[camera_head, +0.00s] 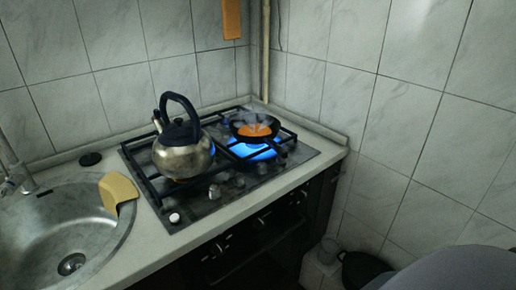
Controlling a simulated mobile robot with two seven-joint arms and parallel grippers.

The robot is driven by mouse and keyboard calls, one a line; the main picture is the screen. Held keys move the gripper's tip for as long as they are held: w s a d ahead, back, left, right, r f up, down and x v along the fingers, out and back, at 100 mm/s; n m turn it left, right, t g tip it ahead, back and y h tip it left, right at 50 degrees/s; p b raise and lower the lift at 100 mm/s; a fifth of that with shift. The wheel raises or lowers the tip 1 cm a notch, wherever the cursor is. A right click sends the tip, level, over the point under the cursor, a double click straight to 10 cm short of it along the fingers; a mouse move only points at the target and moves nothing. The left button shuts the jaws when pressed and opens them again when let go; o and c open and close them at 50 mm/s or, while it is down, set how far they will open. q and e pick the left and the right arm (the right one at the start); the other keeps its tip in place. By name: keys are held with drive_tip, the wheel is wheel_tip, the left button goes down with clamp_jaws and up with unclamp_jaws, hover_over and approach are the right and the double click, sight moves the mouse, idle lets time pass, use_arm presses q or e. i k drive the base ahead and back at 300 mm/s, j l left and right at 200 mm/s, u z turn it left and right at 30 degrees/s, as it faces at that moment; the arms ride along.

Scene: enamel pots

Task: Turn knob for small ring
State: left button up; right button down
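A gas hob (243,187) with black grates is set in the counter. Its knobs sit along the front edge: a white knob (174,218) at the near left corner and a grey knob (214,192) farther right; others are dim and hard to make out. A steel kettle (182,158) with a dark handle stands on the left grate. A dark pan (238,125) with orange food (254,130) stands on the right grate, with steam above it. Blue flame (262,150) shows below the pan, and some blue shows beside the kettle. Neither gripper is in view.
A round steel sink (50,225) with a tap (15,178) is at the left. A yellow scraper-like piece (117,188) lies on its rim. A black disc (90,158) lies behind it. Tiled walls close off the back and right. A dark pot (362,268) is low at right.

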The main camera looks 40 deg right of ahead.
sight(261, 170)
drive_tip(key=l+z, duration=0.25)
drive_tip(key=l, duration=0.2)
drive_tip(key=i+l+z, duration=0.25)
drive_tip(key=l, duration=0.15)
drive_tip(key=l+z, duration=0.25)
drive_tip(key=l, duration=0.2)
drive_tip(key=i+l+z, duration=0.25)
drive_tip(key=k+j, duration=0.1)
drive_tip(key=j, duration=0.2)
drive_tip(key=l+z, duration=0.1)
drive_tip(key=l, duration=0.4)
